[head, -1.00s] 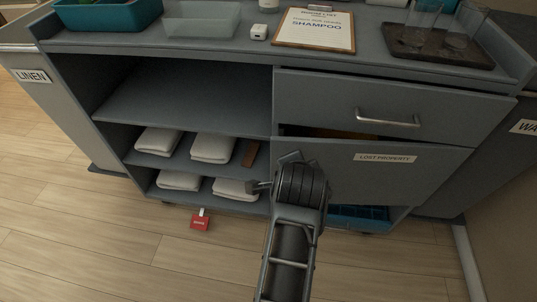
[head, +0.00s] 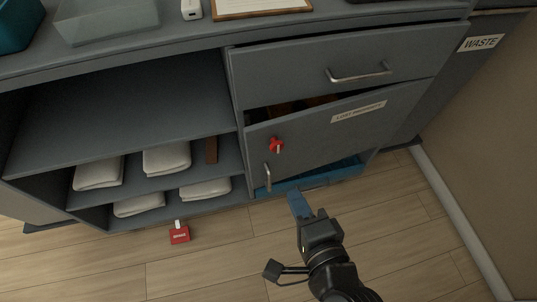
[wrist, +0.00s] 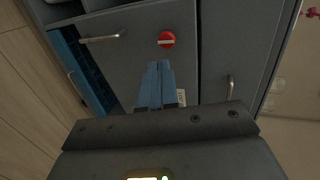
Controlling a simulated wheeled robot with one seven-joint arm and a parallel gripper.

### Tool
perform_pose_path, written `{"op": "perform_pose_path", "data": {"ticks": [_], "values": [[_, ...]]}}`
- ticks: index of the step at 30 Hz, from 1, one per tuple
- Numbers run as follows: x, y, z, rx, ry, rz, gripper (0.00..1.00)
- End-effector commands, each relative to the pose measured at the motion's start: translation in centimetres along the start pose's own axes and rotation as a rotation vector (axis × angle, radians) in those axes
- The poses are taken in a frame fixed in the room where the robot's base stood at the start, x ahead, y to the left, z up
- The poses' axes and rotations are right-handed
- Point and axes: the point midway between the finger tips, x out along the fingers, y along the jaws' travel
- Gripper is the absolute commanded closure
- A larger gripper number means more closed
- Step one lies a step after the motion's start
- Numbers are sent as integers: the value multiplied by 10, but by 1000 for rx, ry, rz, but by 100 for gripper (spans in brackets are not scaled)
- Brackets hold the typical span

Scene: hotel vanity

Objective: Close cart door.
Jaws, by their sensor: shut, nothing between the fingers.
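The grey cart door (head: 330,130), labelled LOST PROPERTY, stands ajar below the drawer. A dark gap with something brown shows above it, and a blue bin (head: 330,176) shows beneath. It has a metal handle (head: 268,177) and a red latch (head: 276,146) near its left edge. In the wrist view, the door (wrist: 130,65), its handle (wrist: 100,38) and red latch (wrist: 166,40) lie beyond my fingers. My gripper (head: 296,196) is shut and empty, in front of the door's lower part near the handle. I cannot tell whether it touches the door. The gripper also shows in the wrist view (wrist: 159,68).
The drawer (head: 350,65) above the door looks closed. Open shelves with folded white towels (head: 167,158) are on the left. A red tag (head: 179,235) lies on the floor. The waste section (head: 480,45) and a wall are on the right. Floor in front is mostly clear.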

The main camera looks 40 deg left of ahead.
Motion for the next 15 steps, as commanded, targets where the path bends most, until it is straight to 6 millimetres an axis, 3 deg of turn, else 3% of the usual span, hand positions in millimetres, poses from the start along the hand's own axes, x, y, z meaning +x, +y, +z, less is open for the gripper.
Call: {"op": "perform_pose_path", "data": {"ticks": [15], "values": [[98, -5, 1, -3, -3, -1, 100]]}}
